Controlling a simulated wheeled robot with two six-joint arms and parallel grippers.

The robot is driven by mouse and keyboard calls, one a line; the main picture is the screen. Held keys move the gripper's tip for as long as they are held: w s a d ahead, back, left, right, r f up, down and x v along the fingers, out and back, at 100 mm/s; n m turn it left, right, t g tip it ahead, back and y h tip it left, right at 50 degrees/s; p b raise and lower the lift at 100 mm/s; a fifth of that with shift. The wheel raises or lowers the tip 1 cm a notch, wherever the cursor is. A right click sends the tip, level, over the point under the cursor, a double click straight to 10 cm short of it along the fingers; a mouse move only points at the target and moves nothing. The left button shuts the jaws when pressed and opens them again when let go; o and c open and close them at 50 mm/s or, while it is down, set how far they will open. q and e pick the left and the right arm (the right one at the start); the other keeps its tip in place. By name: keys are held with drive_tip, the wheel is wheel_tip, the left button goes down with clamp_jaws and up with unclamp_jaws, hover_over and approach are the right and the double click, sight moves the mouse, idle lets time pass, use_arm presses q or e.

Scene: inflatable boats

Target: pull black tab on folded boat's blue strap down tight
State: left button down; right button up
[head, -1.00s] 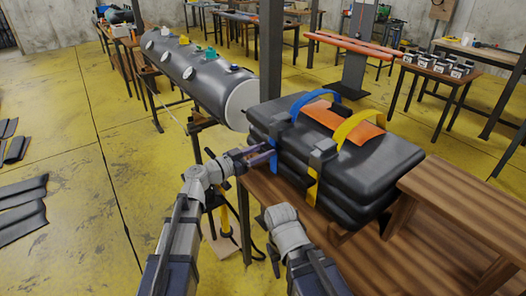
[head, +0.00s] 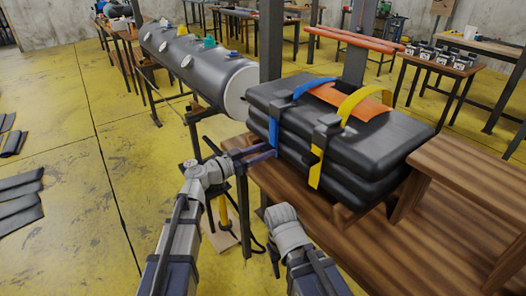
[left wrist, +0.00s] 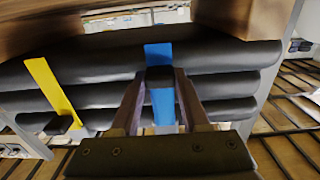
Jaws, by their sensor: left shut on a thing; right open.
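The folded boat (head: 385,133), a stack of dark grey tubes, lies on the wooden bench in the head view. Its blue strap (head: 273,130) runs over the top, through a dark buckle (head: 281,101), and down the near side. My left gripper (head: 268,154) is at the strap's lower part, below the buckle. In the left wrist view, its fingers (left wrist: 160,85) are shut on the black tab (left wrist: 160,75), with the blue strap (left wrist: 162,105) showing above and below it. My right gripper (head: 274,262) is open and empty, low in front of the bench, its fingers partly hidden.
A yellow strap (head: 315,168) with its own buckle (head: 327,128) circles the boat on the right and arches above the orange patch (head: 335,97). The wooden bench (head: 335,225) has a raised step (head: 465,165) at right. A grey tube boat (head: 205,75) stands behind.

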use_arm(q)
drive_tip(key=shift+f, duration=0.1)
drive_tip(key=shift+c, duration=2)
unclamp_jaws()
drive_tip(key=v, duration=0.8)
drive_tip(key=shift+d, duration=0.1)
